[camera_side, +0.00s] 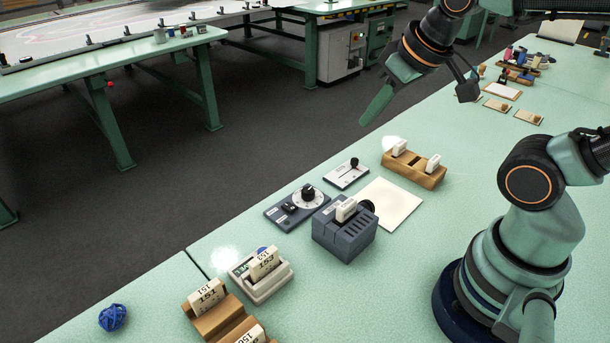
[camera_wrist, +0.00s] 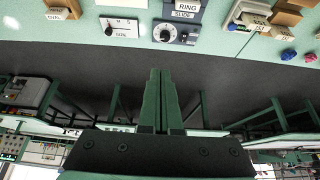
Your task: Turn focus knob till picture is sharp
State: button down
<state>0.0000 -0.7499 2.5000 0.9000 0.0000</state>
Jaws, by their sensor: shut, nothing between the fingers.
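A blue-grey projector box (camera_side: 343,238) stands on the green bench with a white slide (camera_side: 346,209) upright in its top and a dark round part (camera_side: 367,206) at its right side. Beside it lies a dark panel (camera_side: 283,215) with a black knob (camera_side: 308,192) on a white dial. The knob also shows in the wrist view (camera_wrist: 164,33). I cannot tell which round part sets the focus. A blank cream sheet (camera_side: 392,204) lies right of the box; no picture shows on it. My gripper (camera_side: 364,120) is shut and empty, high above and apart from these things; its fingers meet in the wrist view (camera_wrist: 160,72).
A slider panel (camera_side: 346,174) lies behind the projector. A wooden rack (camera_side: 414,174) holds white slides. The air around my gripper is clear.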

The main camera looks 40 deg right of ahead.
jog(key=c, duration=1.5)
grip_release()
jog(key=shift+c, duration=0.2)
jog(key=o, duration=1)
jog(key=shift+w, duration=0.25)
jog(key=shift+o, duration=0.2)
jog(key=n+g, duration=0.6)
jog(key=n, duration=0.2)
send_over(307, 190)
notch_tip(307, 190, down, 11)
notch_tip(307, 190, down, 12)
jog(key=shift+c, duration=0.3)
grip_shut()
